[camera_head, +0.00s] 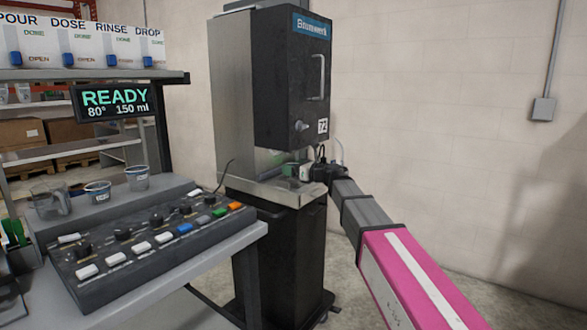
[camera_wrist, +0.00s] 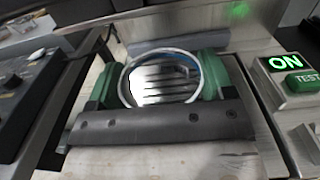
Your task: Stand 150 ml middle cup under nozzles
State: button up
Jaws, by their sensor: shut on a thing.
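My gripper (camera_head: 297,170) is at the drip tray (camera_head: 262,185) of the tall black dispenser (camera_head: 290,85), under its upper housing. In the wrist view, its green fingers (camera_wrist: 160,84) are shut on either side of a round cup (camera_wrist: 127,93) with a pale rim and some blue on its inner wall. Slats show through the cup's opening. The cup is small and partly hidden by my gripper in the head view. I cannot tell whether its base touches the tray. The nozzles are not clearly visible.
A display (camera_head: 117,102) reads READY, 80°, 150 ml. A control panel (camera_head: 150,245) stands on the left bench, with a jug (camera_head: 51,199) and two cups, one left (camera_head: 97,192) and one right (camera_head: 137,179), behind it. A lit ON box (camera_wrist: 287,72) with a green TEST button is right in the wrist view.

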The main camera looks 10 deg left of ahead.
jog(key=shift+f, duration=0.55)
